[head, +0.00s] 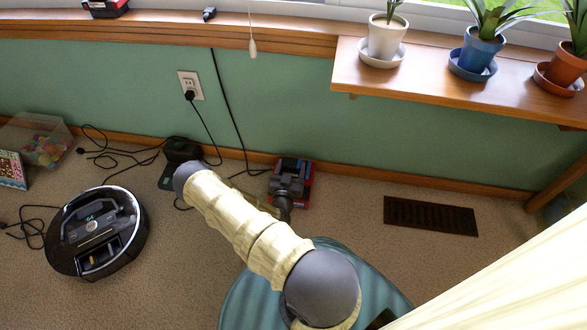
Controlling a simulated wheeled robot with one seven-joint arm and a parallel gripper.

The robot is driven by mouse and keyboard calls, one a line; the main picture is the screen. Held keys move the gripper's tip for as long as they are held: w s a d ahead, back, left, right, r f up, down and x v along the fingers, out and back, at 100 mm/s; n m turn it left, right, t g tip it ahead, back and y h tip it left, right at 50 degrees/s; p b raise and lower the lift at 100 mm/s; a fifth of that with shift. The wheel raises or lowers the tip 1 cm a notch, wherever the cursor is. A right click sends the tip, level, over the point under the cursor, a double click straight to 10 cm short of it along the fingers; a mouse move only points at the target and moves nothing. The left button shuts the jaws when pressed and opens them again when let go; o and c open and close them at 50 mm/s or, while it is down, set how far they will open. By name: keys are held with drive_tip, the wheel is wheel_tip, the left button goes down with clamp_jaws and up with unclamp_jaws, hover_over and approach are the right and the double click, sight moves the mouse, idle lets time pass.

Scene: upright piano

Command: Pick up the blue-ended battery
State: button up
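I cannot make out a blue-ended battery in the head view. A small dark object (209,14) lies on the window sill, too small to identify. My cream arm with grey joints crosses the middle of the view, above the floor.
A round black robot vacuum (97,228) sits on the carpet at left, near cables and a clear bin (40,138). A red-and-grey device (290,182) stands by the wall. Potted plants stand on a wooden shelf (440,82). A dark floor vent (430,215) lies right.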

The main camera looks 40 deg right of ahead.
sight(291, 171)
drive_tip(key=c, duration=0.3)
drive_tip(key=shift+r, duration=0.1)
wheel_tip(291, 171, up, 10)
drive_tip(key=p, duration=0.7)
